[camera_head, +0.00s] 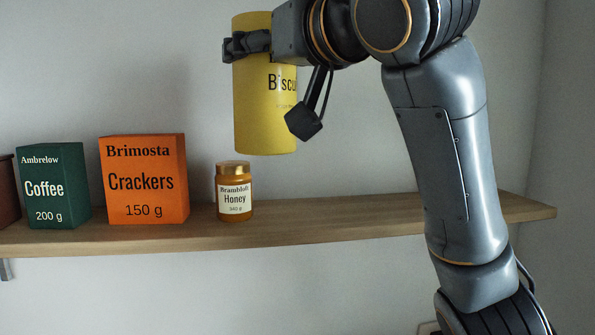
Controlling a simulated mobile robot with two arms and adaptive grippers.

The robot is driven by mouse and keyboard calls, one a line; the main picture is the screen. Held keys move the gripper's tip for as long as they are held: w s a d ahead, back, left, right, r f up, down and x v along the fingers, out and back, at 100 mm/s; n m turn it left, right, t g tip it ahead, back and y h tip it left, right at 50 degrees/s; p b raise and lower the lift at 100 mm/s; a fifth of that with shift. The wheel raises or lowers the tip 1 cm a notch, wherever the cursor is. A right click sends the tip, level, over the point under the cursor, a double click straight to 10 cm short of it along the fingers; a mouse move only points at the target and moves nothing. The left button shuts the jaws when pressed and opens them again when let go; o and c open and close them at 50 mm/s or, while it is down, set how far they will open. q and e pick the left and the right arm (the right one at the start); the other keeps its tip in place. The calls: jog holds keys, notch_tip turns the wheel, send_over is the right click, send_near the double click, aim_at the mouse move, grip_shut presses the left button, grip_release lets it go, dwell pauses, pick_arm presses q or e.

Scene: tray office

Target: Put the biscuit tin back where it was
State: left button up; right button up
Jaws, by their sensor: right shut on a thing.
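The biscuit tin (264,110) is a tall yellow cylinder with dark lettering that begins "Biscu". It is upright in the air, above the shelf and above and slightly right of the honey jar. My right gripper (262,45) is shut on the tin near its top, with one finger on the left side and the wrist coming from the right. The end of the label and part of the tin's upper right are hidden behind the gripper. My left gripper is not in view.
The wooden shelf (360,217) holds a honey jar (235,192), an orange crackers box (145,180), a green coffee box (54,187) and a brown item (8,192) cut off at the left edge. The shelf right of the honey looks clear, though my arm hides part of it.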

pick_arm(q)
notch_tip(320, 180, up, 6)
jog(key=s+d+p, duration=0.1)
jog(key=p, duration=0.5)
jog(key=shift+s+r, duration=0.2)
pick_arm(e)
jog(key=w+d+f, duration=0.5)
jog(key=w+f, duration=0.5)
jog(key=f, duration=0.2)
jog(key=shift+w+d, duration=0.4)
jog(key=shift+f, duration=0.2)
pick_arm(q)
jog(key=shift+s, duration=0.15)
pick_arm(e)
jog(key=o, duration=1.6)
